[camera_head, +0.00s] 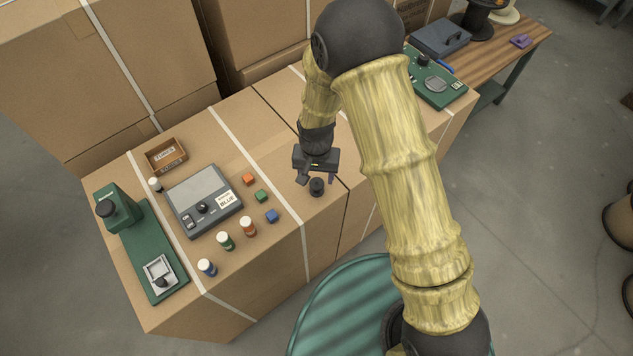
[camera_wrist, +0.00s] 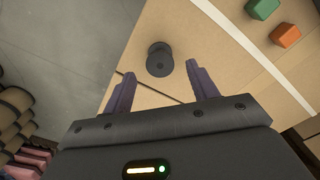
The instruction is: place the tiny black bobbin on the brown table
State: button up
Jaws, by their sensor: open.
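The tiny black bobbin (camera_head: 317,187) stands upright on the cardboard-box surface near its front edge. In the wrist view the bobbin (camera_wrist: 159,60) shows just beyond and between the fingertips, with nothing gripping it. My gripper (camera_head: 317,179) is open and empty, pointing down close above the bobbin; its two dark fingers (camera_wrist: 160,72) are spread apart in the wrist view.
Orange (camera_head: 249,180), green (camera_head: 261,196) and blue (camera_head: 272,215) blocks lie left of the bobbin. A grey device (camera_head: 203,199) and small bottles stand further left. On the brown table are a grey case (camera_head: 440,38), a black spool (camera_head: 478,22) and a purple item (camera_head: 521,41).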

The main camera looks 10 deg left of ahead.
aim_at(319, 184)
jog(key=shift+r+b, duration=0.35)
jog(key=shift+r, duration=2.65)
jog(key=s+d+r+t, duration=0.1)
jog(key=d+r, duration=0.3)
jog(key=d, duration=0.4)
jog(key=s+d+r, duration=0.3)
jog(key=d+r, duration=0.1)
jog(key=d, duration=0.5)
jog(key=s+d+r+m+t, duration=0.1)
jog(key=s+d+r, duration=0.1)
jog(key=d+r, duration=0.3)
jog(key=d, duration=0.3)
jog(key=shift+s+d+t, duration=0.15)
jog(key=shift+s+t, duration=0.15)
jog(key=shift+s, duration=0.05)
